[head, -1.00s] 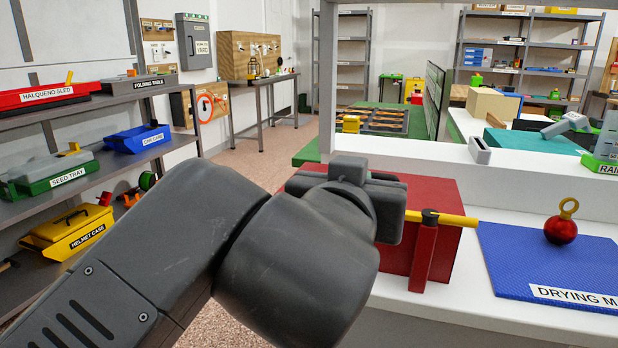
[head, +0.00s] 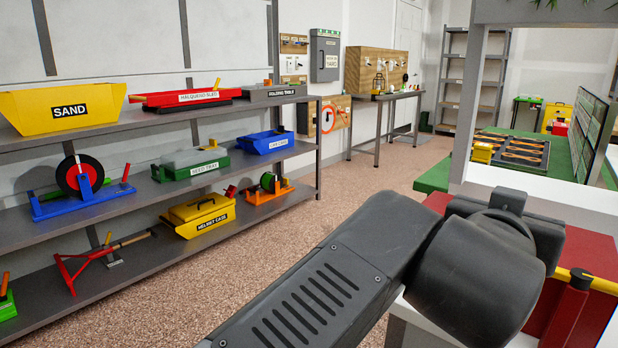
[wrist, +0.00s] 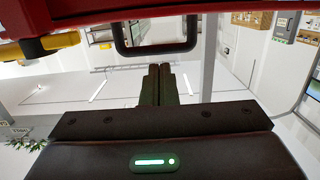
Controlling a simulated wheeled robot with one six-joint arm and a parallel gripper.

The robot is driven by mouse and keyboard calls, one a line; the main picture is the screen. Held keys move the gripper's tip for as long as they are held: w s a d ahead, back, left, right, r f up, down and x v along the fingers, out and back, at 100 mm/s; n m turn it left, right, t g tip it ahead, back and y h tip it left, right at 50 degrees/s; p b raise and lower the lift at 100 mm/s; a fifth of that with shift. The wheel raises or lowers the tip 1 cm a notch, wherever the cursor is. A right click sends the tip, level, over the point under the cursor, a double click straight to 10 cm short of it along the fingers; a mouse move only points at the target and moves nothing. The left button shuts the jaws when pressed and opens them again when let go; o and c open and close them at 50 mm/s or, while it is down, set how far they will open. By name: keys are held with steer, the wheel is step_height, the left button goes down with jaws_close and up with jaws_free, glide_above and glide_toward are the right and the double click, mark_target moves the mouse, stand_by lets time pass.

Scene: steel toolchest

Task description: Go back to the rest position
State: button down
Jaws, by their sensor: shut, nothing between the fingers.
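My gripper (wrist: 160,82) shows in the wrist view with its two dark fingers together and nothing between them. A dark rectangular loop (wrist: 122,42) is in view just beyond the fingertips, below a red surface (wrist: 200,12); I cannot tell whether the fingers touch it. In the head view my arm reaches to the lower right, and its wrist hides the fingers. The red steel box (head: 603,245) with a yellow bar (head: 602,284) and a red post (head: 566,318) stands behind and right of my wrist, partly cut off by the picture's edge.
Shelves (head: 235,118) along the left wall hold a yellow sand bin (head: 68,108), a yellow helmet case (head: 200,214) and other labelled items. The speckled floor (head: 270,255) between shelves and arm is clear. A white bench and frame (head: 540,190) stand at the right.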

steer(key=shift+w+d+r+p, duration=0.55)
steer(key=shift+w+d, duration=0.2)
steer(key=shift+w, duration=0.15)
steer(key=shift+w+d+r+p, duration=0.15)
steer(key=shift+w+r+p, duration=0.05)
steer(key=shift+r+p, duration=0.2)
steer(key=shift+f, duration=0.1)
